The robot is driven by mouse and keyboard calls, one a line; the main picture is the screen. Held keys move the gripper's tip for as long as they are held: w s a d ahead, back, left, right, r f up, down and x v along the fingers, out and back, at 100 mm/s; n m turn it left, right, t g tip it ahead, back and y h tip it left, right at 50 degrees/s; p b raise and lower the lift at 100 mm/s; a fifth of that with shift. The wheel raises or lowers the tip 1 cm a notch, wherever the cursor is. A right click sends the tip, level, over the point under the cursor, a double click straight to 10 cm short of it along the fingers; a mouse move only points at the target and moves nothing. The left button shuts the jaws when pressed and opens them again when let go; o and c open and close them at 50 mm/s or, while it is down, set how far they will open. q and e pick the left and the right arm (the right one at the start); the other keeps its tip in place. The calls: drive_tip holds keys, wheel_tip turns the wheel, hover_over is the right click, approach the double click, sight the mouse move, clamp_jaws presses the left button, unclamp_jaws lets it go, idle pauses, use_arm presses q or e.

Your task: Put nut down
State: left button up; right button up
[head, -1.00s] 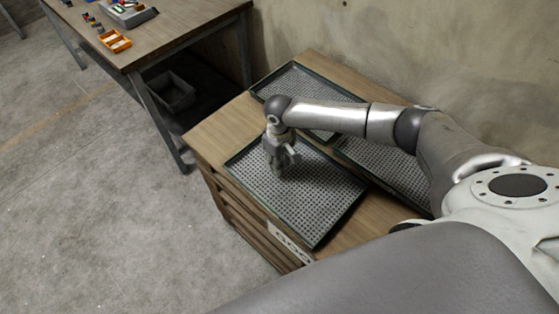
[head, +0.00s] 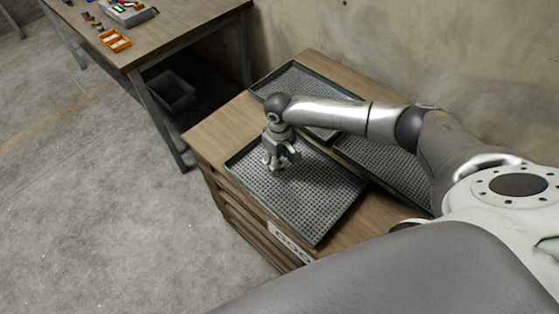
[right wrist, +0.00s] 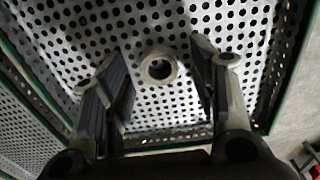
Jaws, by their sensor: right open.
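The nut (right wrist: 158,68) shows in the right wrist view as a small pale ring on the perforated tray (right wrist: 187,22). It lies between the two fingers of my right gripper (right wrist: 160,85), which are spread apart with a gap on each side of it. In the head view my right gripper (head: 276,163) points down over the front tray (head: 312,205), near its left part. I cannot make out the nut in the head view. My left gripper is not in view.
Two more perforated trays lie on the wooden cabinet, one at the back (head: 300,82) and one at the right (head: 385,165). A workbench (head: 165,38) with an orange bin (head: 115,41) stands at the upper left. A grey crate (head: 172,92) is beneath it.

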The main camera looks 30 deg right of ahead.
sight(279, 165)
wheel_tip(279, 165, up, 11)
drive_tip(key=shift+r, duration=0.2)
drive_tip(key=shift+s+f, duration=0.1)
idle(0.5)
